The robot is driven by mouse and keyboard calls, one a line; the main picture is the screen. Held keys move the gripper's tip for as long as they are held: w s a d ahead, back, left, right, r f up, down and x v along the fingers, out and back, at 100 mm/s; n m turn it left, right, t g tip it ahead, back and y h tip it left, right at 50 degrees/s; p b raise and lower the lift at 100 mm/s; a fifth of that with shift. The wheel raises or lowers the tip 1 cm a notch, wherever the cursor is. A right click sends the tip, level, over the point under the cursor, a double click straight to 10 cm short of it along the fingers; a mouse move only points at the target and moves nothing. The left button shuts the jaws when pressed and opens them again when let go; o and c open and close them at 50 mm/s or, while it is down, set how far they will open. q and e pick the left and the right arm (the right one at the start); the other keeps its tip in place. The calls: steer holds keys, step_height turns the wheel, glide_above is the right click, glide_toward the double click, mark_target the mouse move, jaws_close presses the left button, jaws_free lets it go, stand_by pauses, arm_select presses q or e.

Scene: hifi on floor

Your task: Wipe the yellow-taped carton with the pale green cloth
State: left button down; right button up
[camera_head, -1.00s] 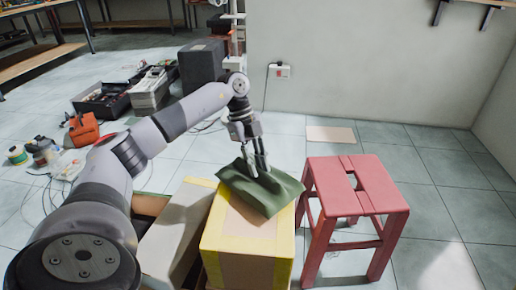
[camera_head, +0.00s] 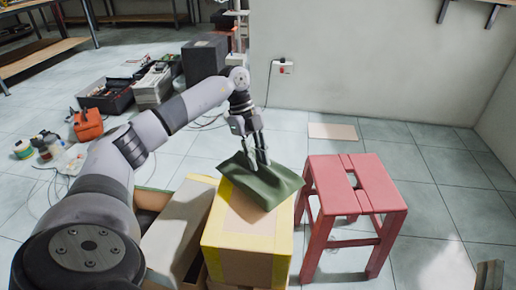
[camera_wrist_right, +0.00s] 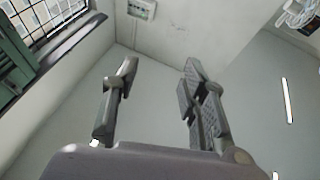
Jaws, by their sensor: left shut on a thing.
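The yellow-taped carton (camera_head: 245,268) stands in the lower middle of the head view, with yellow tape along its top edges. A green cloth (camera_head: 262,187), darker than pale green, lies over the back part of the carton's top. My left gripper (camera_head: 257,157) points down and is shut on the cloth, which spreads out around the fingertips. The cloth hides the back of the carton's top; the front of the top is bare. In the right wrist view my right gripper (camera_wrist_right: 158,100) is open and empty, facing a wall and the ceiling.
A red stool (camera_head: 352,190) stands close to the right of the carton. An open box (camera_head: 180,232) is directly to its left. A black speaker-like box (camera_head: 205,62), a toolbox (camera_head: 105,97) and an orange case (camera_head: 88,124) stand farther back. The floor at right is mostly clear.

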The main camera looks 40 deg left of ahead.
arm_select(q)
steer(key=shift+r+p, duration=0.4)
steer(key=shift+r, duration=0.05)
steer(key=shift+r+p, duration=0.35)
steer(key=shift+p, duration=0.1)
steer(key=shift+r+p, duration=0.65)
steer(key=shift+p, duration=0.05)
arm_select(e)
steer(key=d+f+g+h, duration=0.3)
steer(key=f+g, duration=0.5)
steer(key=f, duration=0.6)
steer(key=shift+d, duration=0.3)
arm_select(q)
steer(key=shift+d, duration=0.1)
arm_select(e)
steer(key=shift+s, duration=0.1)
